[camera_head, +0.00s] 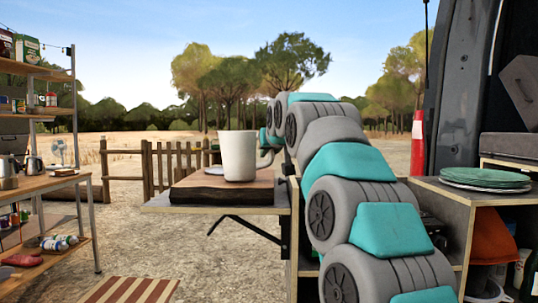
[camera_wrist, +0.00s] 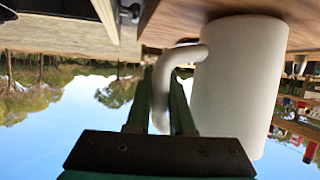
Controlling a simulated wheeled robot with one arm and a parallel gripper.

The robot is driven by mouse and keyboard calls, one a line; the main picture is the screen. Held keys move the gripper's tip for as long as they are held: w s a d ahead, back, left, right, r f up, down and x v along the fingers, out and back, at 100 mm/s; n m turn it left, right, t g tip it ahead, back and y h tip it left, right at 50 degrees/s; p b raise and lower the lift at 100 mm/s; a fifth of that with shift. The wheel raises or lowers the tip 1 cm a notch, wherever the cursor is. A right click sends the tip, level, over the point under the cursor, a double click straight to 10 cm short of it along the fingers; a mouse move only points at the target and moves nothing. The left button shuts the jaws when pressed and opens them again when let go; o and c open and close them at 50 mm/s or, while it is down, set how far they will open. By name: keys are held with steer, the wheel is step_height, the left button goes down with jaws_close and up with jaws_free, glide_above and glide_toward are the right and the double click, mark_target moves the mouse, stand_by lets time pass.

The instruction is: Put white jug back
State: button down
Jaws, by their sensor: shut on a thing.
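The white jug (camera_head: 238,156) stands upright on the dark-edged wooden board (camera_head: 188,187) on the fold-out shelf. Its base appears to touch the board. My gripper (camera_head: 266,148) comes from the right, at the jug's handle side. In the wrist view, which is upside down, the jug (camera_wrist: 240,85) fills the right of the centre. There the two fingers of my gripper (camera_wrist: 163,88) are shut on its curved handle, one on each side. My own arm hides part of the right side of the shelf in the head view.
Green plates (camera_head: 485,178) lie on the van's counter at right. A wooden rack (camera_head: 50,186) with a kettle (camera_head: 34,166) and several small items stands at left. A wooden fence (camera_head: 160,165) is behind. The air left of the jug is free.

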steer(key=shift+f, duration=0.25)
steer(key=c, duration=0.8)
jaws_free()
steer(key=shift+r, duration=0.15)
steer(key=b+v, duration=0.1)
steer(key=v, duration=1.1)
